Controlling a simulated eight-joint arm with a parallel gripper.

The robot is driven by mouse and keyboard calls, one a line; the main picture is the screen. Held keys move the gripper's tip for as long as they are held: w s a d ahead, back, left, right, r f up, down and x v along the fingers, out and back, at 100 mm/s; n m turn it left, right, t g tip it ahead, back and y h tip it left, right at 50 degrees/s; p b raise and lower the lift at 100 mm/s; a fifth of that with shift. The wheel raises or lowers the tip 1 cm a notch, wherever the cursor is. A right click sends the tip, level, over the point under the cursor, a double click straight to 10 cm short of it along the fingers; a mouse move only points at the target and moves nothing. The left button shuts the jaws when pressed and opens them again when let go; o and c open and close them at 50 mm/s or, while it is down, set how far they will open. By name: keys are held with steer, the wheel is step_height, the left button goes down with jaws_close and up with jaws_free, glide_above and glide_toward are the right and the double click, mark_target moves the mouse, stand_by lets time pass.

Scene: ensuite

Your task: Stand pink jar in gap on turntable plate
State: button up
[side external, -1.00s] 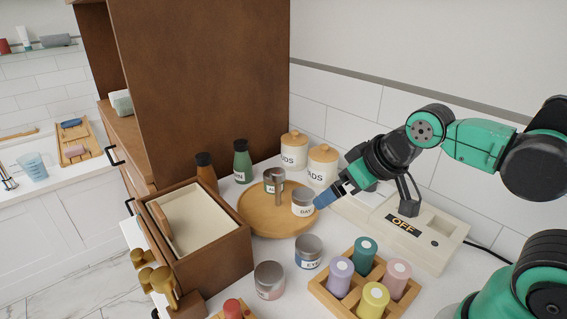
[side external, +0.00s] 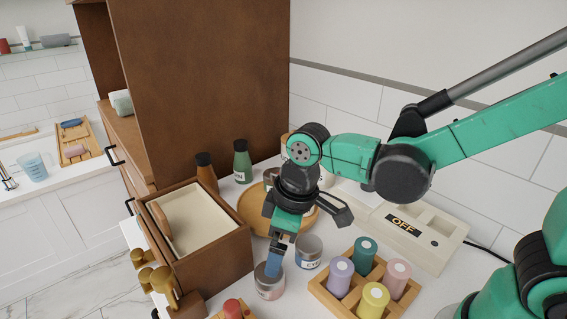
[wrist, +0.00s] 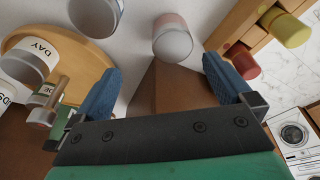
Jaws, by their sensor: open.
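The pink jar (side external: 269,283), a grey-lidded jar with a pale pink label, stands on the counter in front of the turntable. It also shows in the wrist view (wrist: 172,40), beyond my fingers. My gripper (side external: 275,262) is open and points down at the jar's lid; the side view does not settle whether they touch. In the wrist view the space between my fingers (wrist: 163,87) is empty. The round wooden turntable plate (side external: 249,212) is behind my gripper, which hides much of it. In the wrist view the plate (wrist: 85,58) carries a DAY jar (wrist: 30,62) and another jar (wrist: 45,97) near a post.
An EYE jar (side external: 309,251) stands close right of the pink jar. A wooden crate (side external: 322,293) of coloured bottles is farther right, and an open brown box (side external: 225,250) is at left. Two dark-capped bottles (side external: 242,162) stand behind. An OFF-marked device (side external: 433,240) is at right.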

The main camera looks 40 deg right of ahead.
mark_target(270, 280)
steer(key=shift+s+a+f+n+g, duration=0.1)
steer(key=shift+a+f+n+g, duration=0.2)
steer(key=shift+a+f+n, duration=0.3)
steer(key=shift+a+f, duration=0.25)
steer(key=shift+f, duration=0.05)
steer(key=shift+w+a+f, duration=0.1)
steer(key=shift+w+f, duration=0.05)
steer(key=shift+f, duration=1.15)
steer(key=shift+w+a+f, duration=0.1)
steer(key=shift+w+f, duration=0.05)
steer(key=shift+f, duration=1.1)
jaws_close()
steer(key=shift+r, duration=0.1)
